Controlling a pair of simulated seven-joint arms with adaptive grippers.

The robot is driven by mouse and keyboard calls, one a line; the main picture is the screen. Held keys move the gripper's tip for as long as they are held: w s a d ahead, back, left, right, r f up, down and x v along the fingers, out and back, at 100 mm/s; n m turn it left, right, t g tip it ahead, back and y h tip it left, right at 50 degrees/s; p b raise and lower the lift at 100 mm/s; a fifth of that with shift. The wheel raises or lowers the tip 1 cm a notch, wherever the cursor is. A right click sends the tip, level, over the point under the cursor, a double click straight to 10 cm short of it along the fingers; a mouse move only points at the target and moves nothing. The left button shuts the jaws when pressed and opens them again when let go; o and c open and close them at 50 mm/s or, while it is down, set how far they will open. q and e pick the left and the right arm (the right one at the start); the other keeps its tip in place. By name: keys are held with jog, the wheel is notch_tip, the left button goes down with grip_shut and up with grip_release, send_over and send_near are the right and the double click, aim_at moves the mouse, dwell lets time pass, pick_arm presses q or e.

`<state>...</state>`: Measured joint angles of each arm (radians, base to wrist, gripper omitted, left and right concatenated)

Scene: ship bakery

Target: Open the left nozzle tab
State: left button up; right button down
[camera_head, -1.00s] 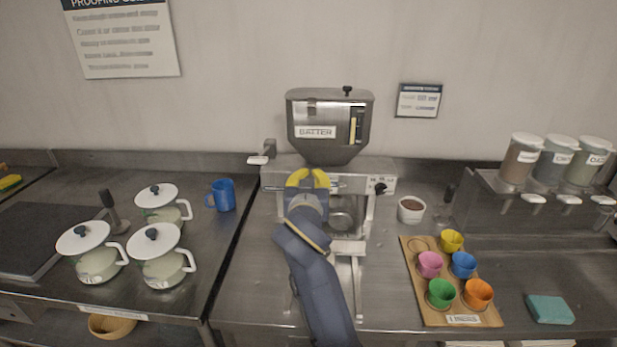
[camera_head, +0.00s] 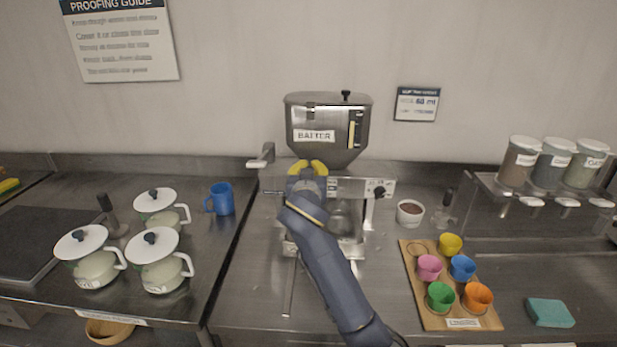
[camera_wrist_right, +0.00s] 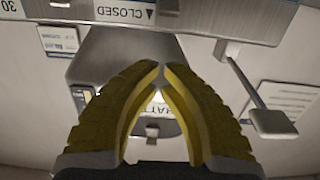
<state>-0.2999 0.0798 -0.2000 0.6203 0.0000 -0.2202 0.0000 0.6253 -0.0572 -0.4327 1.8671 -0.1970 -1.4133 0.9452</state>
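The batter machine (camera_head: 327,112) stands at the back of the middle counter. A flat metal tab (camera_head: 256,163) on a short arm sticks out at its left side and appears to be the left nozzle tab. It also shows at the right of the upside-down right wrist view (camera_wrist_right: 272,122), apart from the fingers. My right gripper (camera_head: 308,165) is in front of the machine, to the right of the tab. Its yellow fingertips (camera_wrist_right: 160,76) are drawn together with nothing visible between them. The arm hides part of the machine's front. My left gripper is not in view.
White lidded pots (camera_head: 157,262) and a blue mug (camera_head: 222,198) stand on the left counter. On the right are a small bowl (camera_head: 410,212), a wooden board (camera_head: 416,292) with coloured cups, topping dispensers (camera_head: 520,165) and a teal sponge (camera_head: 550,312). The counter front is mostly clear.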

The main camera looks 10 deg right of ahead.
jog(key=shift+f+x, duration=0.25)
jog(key=shift+x, duration=0.95)
jog(key=shift+s+f, duration=0.35)
jog(key=shift+f, duration=0.25)
jog(key=shift+s+a+f, duration=0.1)
jog(key=shift+s+f, duration=0.15)
jog(key=shift+f, duration=0.25)
jog(key=shift+s+a+f, duration=0.1)
jog(key=shift+s+f, duration=0.15)
jog(key=shift+f, duration=0.25)
jog(key=shift+d, duration=0.1)
